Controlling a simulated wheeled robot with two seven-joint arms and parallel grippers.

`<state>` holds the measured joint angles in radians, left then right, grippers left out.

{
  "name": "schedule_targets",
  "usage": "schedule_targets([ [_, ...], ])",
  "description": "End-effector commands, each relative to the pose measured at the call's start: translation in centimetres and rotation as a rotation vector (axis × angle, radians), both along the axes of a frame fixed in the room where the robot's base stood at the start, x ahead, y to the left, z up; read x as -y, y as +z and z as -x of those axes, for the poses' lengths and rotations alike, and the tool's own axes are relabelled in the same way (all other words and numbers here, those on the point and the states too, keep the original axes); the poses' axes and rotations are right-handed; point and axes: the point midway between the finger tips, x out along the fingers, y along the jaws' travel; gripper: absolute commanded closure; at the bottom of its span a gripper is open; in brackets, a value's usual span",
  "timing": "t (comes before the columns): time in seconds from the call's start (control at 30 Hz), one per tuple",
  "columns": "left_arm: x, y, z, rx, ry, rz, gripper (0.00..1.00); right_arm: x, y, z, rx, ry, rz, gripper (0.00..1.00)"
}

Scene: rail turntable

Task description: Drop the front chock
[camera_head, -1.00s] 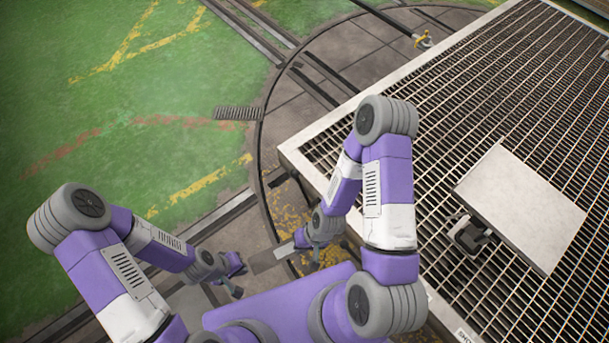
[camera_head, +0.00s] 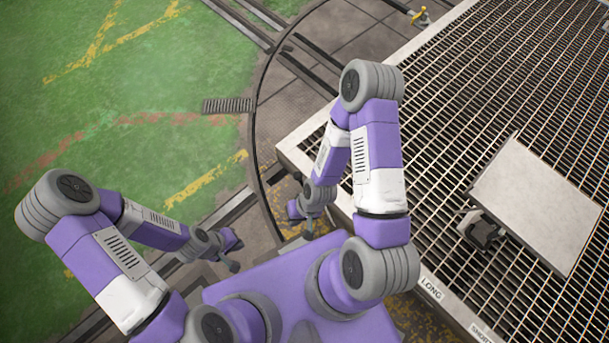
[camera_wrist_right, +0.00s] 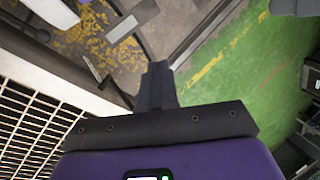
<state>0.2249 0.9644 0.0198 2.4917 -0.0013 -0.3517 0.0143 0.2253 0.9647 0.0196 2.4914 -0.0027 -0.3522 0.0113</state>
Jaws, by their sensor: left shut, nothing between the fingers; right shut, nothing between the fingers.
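I cannot pick out the front chock for certain. A small yellow-and-grey piece (camera_head: 420,16) stands by the rail at the top of the head view, far from both grippers; I cannot tell whether it is a chock. My left gripper (camera_head: 236,254) is low in the head view, shut and empty. My right gripper (camera_head: 300,222) is low beside the grating deck's near corner, partly hidden by its own arm. In the right wrist view its fingers (camera_wrist_right: 157,80) are shut with nothing between them, above the floor.
The raised grating deck (camera_head: 310,140) fills the right, with a pale panel (camera_head: 535,205) on it and a "LONG" label (camera_head: 431,288) on its edge. Rails (camera_head: 305,70) cross the round pit. Green floor (camera_head: 100,110) lies open left. The right wrist view shows a thin pale bar (camera_wrist_right: 92,68).

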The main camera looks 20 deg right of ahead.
Motion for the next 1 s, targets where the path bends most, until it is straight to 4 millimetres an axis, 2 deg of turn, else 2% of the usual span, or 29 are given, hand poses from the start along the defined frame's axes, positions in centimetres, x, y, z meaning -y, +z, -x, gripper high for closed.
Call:
schedule_targets([
  [0.13,0.0,0.3,-0.1,0.001,0.000,0.000,1.00,0.9,-0.7,-1.2,0.074,0.078,0.011,1.00],
  [0.23,0.0,0.8,-0.1,0.001,0.000,0.000,1.00,2.5,-1.8,-3.1,0.206,0.227,0.038,1.00],
  [0.4,0.0,1.9,-0.1,0.002,0.001,0.000,1.00,6.7,-4.1,-6.9,0.523,0.615,0.159,1.00],
  [0.53,0.0,2.6,-0.1,0.002,0.001,0.000,1.00,10.1,-5.7,-8.8,0.753,0.943,0.305,1.00],
  [0.7,0.0,3.5,-0.1,0.001,0.000,0.000,1.00,13.9,-7.1,-9.5,0.997,1.359,0.534,1.00],
  [0.8,0.0,4.0,0.0,0.001,0.000,0.000,1.00,15.3,-7.6,-9.3,1.099,1.560,0.659,1.00],
  [1.0,0.0,4.4,0.0,0.001,0.000,0.000,1.00,16.7,-8.0,-8.7,1.207,1.802,0.825,1.00],
])
